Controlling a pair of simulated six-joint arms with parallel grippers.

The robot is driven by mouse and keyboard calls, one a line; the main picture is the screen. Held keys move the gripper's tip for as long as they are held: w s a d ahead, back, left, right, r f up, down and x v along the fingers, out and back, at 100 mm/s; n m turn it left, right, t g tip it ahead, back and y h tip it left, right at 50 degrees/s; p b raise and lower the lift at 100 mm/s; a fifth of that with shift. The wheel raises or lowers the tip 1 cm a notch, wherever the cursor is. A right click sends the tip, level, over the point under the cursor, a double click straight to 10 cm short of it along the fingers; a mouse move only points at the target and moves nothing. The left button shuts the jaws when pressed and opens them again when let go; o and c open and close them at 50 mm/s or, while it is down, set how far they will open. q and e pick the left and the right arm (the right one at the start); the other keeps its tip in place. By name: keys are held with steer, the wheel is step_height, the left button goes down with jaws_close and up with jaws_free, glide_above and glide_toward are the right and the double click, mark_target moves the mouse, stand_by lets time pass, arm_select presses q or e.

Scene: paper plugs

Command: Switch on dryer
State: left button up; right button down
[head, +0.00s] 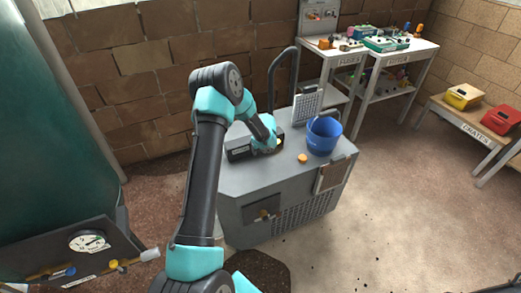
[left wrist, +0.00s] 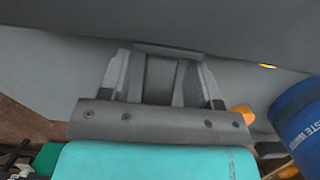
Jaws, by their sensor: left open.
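A grey cabinet (head: 240,182) with a black loop handle and a vented front stands in the middle of the head view. No dryer label is readable on it. A dark box (head: 238,154) sits on its top, partly hidden by my left arm. My left gripper (head: 262,146) is at this box. In the left wrist view my left gripper (left wrist: 163,70) is open, its two fingers spread beside a grey upright part; whether they touch it I cannot tell. A dark grey surface fills the top of that view. No switch is clearly visible. My right gripper is not in view.
A blue bucket (head: 323,136) and an orange knob (head: 302,158) are on the cabinet top, right of my left gripper. A green tank (head: 50,130) with a gauge (head: 89,241) stands at left. White tables (head: 350,57) and a bench (head: 462,116) stand at right. Floor between is clear.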

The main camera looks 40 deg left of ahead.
arm_select(q)
steer(key=shift+r, duration=0.1)
steer(key=v, duration=1.7)
steer(key=shift+s+r, duration=0.1)
steer(key=s+d+f+n+h, duration=0.3)
steer(key=s+d+f+n, duration=0.25)
steer(key=d+f, duration=0.35)
steer(key=s+d+f+n+h, duration=0.3)
steer(key=s+d+f+n, duration=0.3)
steer(key=d, duration=0.4)
steer(key=s+d+f+n, duration=0.3)
steer(key=s+d+n, duration=0.1)
steer(key=s+n, duration=0.2)
steer(key=s+d+f+n, duration=0.4)
steer(key=s+d+n, duration=0.1)
steer(key=s+n, duration=0.2)
steer(key=shift+g+h, duration=0.3)
steer(key=shift+h, duration=0.1)
